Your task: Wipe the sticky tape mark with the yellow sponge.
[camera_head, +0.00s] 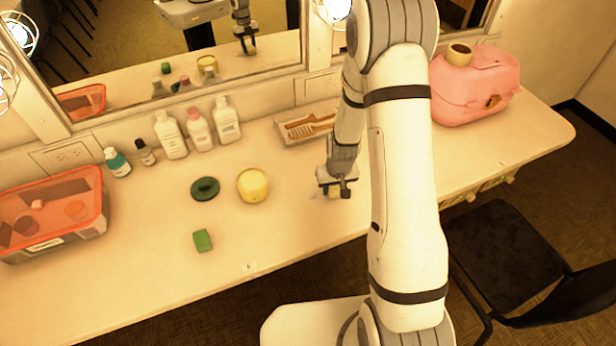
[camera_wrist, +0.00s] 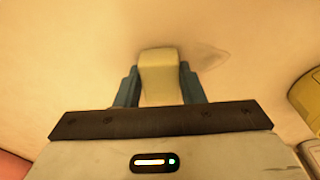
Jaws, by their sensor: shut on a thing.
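The yellow sponge (camera_wrist: 160,75) is pale yellow and sits between the blue fingers of my gripper (camera_wrist: 158,88) in the wrist view. The fingers are shut on its sides, and its far end is at or just above the tabletop; I cannot tell if it touches. A faint greyish smudge (camera_wrist: 208,57), which looks like the tape mark, lies just right of the sponge. In the head view my gripper (camera_head: 336,190) points down over the counter (camera_head: 290,215), right of the yellow tub, and mostly hides the sponge.
A yellow tub (camera_head: 253,186), dark green round lid (camera_head: 205,188) and green block (camera_head: 202,240) stand left of my gripper. Several bottles line the mirror. A comb tray (camera_head: 308,127) is behind, a pink case (camera_head: 475,88) right, an orange-topped bin (camera_head: 50,215) far left.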

